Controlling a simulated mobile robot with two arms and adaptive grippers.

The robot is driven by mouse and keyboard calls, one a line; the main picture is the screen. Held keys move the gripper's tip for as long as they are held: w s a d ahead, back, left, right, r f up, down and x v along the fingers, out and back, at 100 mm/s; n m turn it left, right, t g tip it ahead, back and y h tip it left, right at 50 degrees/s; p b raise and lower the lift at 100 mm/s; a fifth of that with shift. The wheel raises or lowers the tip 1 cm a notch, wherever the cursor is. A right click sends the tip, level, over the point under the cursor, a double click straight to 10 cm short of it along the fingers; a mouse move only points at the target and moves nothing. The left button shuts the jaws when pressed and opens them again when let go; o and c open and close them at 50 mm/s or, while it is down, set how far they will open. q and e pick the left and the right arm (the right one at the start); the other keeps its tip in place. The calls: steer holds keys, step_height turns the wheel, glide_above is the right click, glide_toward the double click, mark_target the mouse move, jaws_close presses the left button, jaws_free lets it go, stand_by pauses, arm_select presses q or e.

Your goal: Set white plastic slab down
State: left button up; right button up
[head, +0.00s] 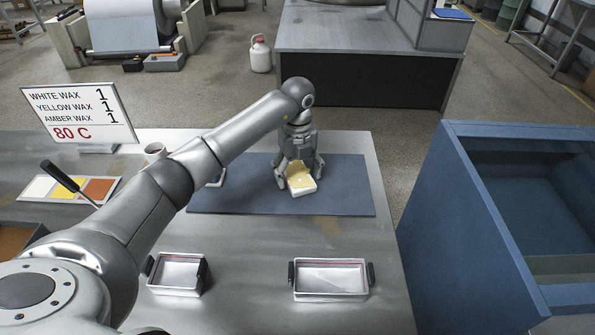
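The white plastic slab (303,191) is a small block with a pale yellow top, over the blue-grey mat (345,195) on the metal table. My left gripper (300,178) points down over it, with one finger at each side, and appears shut on it. The fingers hide parts of its sides and back. I cannot tell whether the slab's underside touches the mat. My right gripper is not in view.
A white-handled object (217,178) lies at the mat's left, partly behind my arm. Two metal trays (178,289) (330,297) stand at the table's front. A cup (154,152), wax sign (78,112) and colour card (50,189) are left. A blue bin (490,225) stands right. The mat's right side is clear.

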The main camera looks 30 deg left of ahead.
mark_target(298, 175)
arm_select(q)
steer(key=shift+r, duration=0.2)
step_height(298, 175, up, 12)
steer(key=b, duration=0.1)
stand_by(0.4)
steer(key=shift+f, duration=0.1)
